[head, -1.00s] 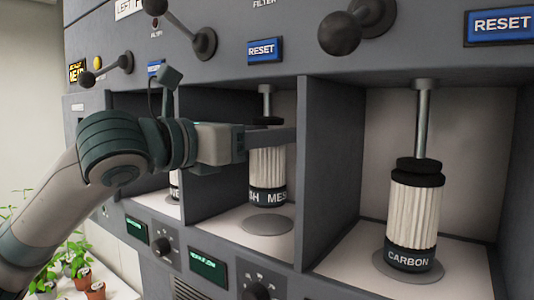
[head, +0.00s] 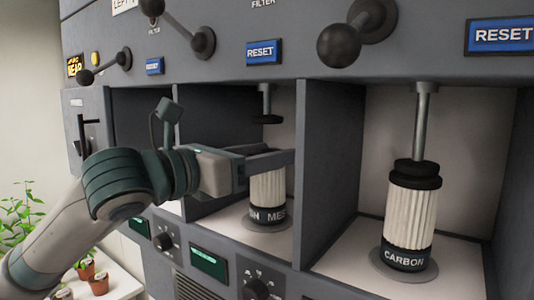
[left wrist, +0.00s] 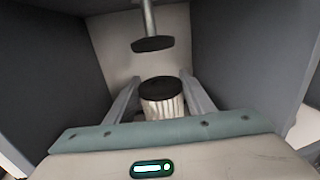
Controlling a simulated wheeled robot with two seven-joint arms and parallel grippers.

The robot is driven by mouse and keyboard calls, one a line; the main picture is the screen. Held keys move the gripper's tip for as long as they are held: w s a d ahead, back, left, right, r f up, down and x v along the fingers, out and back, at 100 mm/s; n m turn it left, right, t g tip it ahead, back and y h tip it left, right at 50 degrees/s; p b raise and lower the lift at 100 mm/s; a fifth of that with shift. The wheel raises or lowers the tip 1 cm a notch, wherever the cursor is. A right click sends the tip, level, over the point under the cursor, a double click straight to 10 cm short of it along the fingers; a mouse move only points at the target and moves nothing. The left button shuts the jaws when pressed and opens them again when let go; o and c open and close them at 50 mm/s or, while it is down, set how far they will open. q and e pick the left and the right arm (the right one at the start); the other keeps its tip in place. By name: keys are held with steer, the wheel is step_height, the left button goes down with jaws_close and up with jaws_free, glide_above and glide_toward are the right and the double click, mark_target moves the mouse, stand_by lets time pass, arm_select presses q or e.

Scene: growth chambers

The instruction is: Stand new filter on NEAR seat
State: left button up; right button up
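A white pleated filter (head: 267,188) with a dark band reading "MESH" is upright in the middle bay, low over the round grey seat (head: 279,226). Its base looks at or very close to the seat; I cannot tell whether it touches. My left gripper (head: 270,160) reaches in from the left with its fingers on both sides of the filter's upper part. In the left wrist view the filter's black top (left wrist: 161,88) shows between the two fingers. A plunger with a black disc (head: 267,119) hangs above the filter, apart from it. My right gripper is not in view.
The right bay holds a "CARBON" filter (head: 410,215) on its own seat under a rod. Grey divider walls (head: 328,165) flank the middle bay. Ball-ended levers (head: 340,45) and blue RESET buttons (head: 263,52) are above. Potted plants (head: 97,281) stand at lower left.

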arm_select(q)
steer(key=o, duration=0.4)
steer(key=shift+r, duration=0.15)
steer(key=shift+s+a+b, duration=0.4)
steer(key=shift+a, duration=0.1)
steer(key=b+v, duration=0.4)
steer(key=v, duration=0.6)
steer(key=shift+s+a, duration=0.3)
